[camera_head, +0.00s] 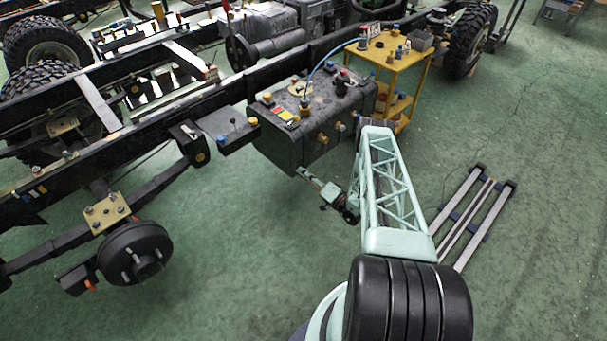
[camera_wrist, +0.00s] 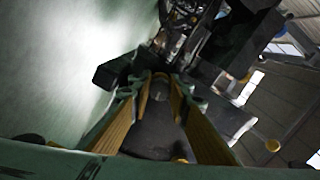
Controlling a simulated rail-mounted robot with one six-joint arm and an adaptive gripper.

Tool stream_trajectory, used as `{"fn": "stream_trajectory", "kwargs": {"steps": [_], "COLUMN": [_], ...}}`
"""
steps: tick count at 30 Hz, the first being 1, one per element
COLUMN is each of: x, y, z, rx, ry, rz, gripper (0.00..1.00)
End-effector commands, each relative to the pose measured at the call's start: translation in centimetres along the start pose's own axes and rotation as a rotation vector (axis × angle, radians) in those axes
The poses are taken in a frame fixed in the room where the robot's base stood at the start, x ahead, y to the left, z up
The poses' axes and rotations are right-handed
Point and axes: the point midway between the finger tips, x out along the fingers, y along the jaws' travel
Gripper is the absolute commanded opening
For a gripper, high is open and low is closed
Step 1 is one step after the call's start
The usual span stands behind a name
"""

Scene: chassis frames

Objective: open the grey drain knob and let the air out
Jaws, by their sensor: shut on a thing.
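The dark tank (camera_head: 285,140) hangs on the side of the chassis frame. My gripper (camera_head: 304,173) reaches up from below to the tank's lower front edge. In the wrist view, its two fingers with orange-yellow inner faces (camera_wrist: 160,86) close in around a small dark grey piece, the grey drain knob (camera_wrist: 160,78), under the tank. The fingers hide most of the knob, and its turn angle cannot be made out. In the head view the knob is too small and covered to tell apart from the fingertips.
A yellow cart (camera_head: 398,63) with small parts stands right of the tank, and a blue hose (camera_head: 325,62) arches above the tank. The chassis rail (camera_head: 150,115) runs behind it. A wheel hub (camera_head: 133,253) is at lower left. Green floor below my gripper is clear.

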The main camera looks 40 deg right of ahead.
Motion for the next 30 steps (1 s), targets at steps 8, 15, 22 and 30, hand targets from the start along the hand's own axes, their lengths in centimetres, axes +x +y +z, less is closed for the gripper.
{"fn": "stream_trajectory", "kwargs": {"steps": [8, 15, 22, 30], "x": [0.07, 0.07, 0.03, -0.16], "y": [-0.05, -0.05, -0.02, 0.01], "z": [-0.17, -0.17, -0.08, -0.05], "rx": [-0.013, -0.012, -0.011, -0.01], "ry": [0.002, 0.002, 0.001, 0.001], "rz": [-0.001, -0.001, 0.0, 0.0], "gripper": [0.07, 0.23, 0.31, 0.31]}}
